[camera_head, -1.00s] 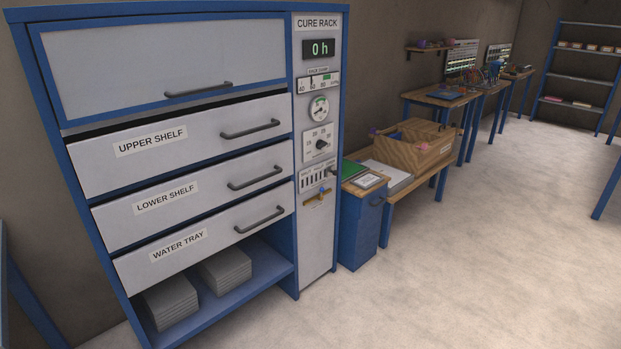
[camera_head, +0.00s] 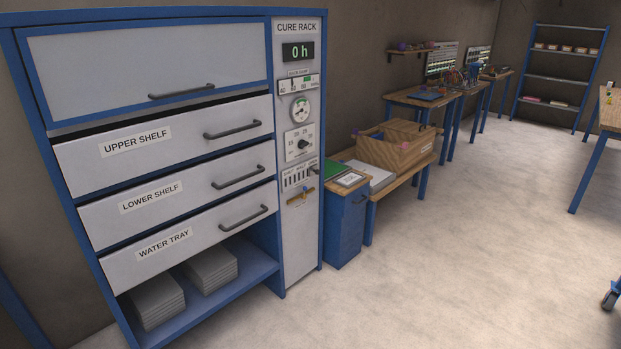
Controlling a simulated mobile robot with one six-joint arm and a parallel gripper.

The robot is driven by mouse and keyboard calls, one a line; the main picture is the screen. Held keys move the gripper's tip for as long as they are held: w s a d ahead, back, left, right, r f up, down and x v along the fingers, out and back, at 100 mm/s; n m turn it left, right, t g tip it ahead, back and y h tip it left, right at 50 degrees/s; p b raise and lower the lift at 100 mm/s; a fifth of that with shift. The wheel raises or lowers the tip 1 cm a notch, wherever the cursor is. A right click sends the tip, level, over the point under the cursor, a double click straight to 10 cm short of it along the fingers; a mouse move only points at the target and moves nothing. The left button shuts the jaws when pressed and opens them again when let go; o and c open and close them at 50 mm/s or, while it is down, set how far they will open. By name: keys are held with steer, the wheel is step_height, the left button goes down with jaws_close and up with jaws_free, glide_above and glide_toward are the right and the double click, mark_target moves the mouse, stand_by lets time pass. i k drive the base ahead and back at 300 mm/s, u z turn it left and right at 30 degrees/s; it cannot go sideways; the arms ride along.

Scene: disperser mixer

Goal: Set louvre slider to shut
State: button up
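The cure rack (camera_head: 299,235) is a tall blue cabinet with a pale control column at its right side. The louvre slider panel (camera_head: 297,179) sits low on that column, a white plate with several dark vertical slots. A small dark knob (camera_head: 313,169) shows near the right end of the panel. The lettering on the panel is too small to read surely. Just below it is a brass valve with a blue part (camera_head: 300,196). My gripper is not in view.
Three drawers (camera_head: 159,205) with dark handles fill the cabinet's left, above an open bay with grey slabs (camera_head: 208,268). A small blue cabinet (camera_head: 345,228) and a low bench with a wooden box (camera_head: 395,150) stand to the right. The floor (camera_head: 450,260) in front is clear.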

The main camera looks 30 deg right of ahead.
mark_target(313, 169)
steer(key=z, duration=0.3)
steer(key=i, duration=1)
steer(key=u, duration=0.2)
